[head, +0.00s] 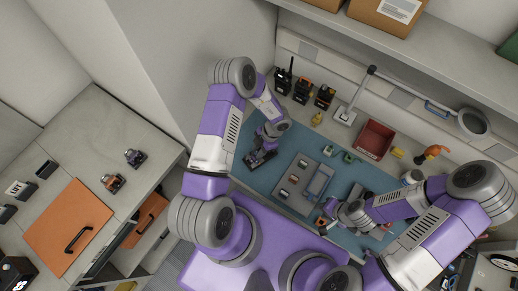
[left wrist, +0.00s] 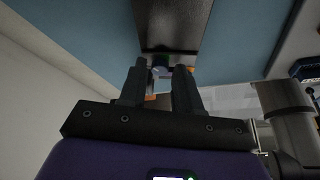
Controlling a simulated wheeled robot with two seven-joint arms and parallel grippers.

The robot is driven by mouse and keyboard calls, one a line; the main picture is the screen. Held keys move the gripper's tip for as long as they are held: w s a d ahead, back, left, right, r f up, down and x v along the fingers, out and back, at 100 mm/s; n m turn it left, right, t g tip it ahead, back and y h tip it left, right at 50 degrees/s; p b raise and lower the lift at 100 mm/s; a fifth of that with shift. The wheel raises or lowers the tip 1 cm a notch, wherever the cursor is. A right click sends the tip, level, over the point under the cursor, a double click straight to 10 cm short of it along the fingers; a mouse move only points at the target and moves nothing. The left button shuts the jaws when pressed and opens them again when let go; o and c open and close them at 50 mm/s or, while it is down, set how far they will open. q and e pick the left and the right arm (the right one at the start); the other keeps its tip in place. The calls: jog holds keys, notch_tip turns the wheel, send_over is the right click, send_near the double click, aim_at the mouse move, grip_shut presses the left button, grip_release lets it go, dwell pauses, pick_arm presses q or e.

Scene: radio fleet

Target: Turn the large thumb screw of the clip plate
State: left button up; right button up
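My left gripper (head: 262,158) is low over the left part of the blue mat, at a small dark object (head: 254,160). In the left wrist view, the left gripper (left wrist: 160,68) has its two dark fingers spaced apart. A dark flat plate (left wrist: 170,22) lies just beyond the fingertips. A small dark knob-like part (left wrist: 162,57) at the plate's near edge shows between the tips; I cannot tell whether they touch it. I cannot make out which part is the large thumb screw. My right gripper (head: 328,221) is near the mat's front edge; its fingers are too small to read.
A grey tray (head: 318,182) with small parts lies mid-mat. Handheld radios (head: 302,91) stand along the back, near a red bin (head: 374,139) and a lamp (head: 345,115). A side counter with an orange panel (head: 68,228) is at left.

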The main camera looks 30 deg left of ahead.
pick_arm(q)
grip_shut()
jog(key=shift+m, duration=0.5)
pick_arm(e)
jog(key=shift+r, duration=0.25)
pick_arm(q)
jog(key=shift+o, duration=0.2)
grip_release()
jog(key=v, duration=0.7)
jog(key=shift+d+r, duration=0.25)
jog(key=shift+r, duration=0.05)
pick_arm(e)
jog(key=shift+f, duration=0.15)
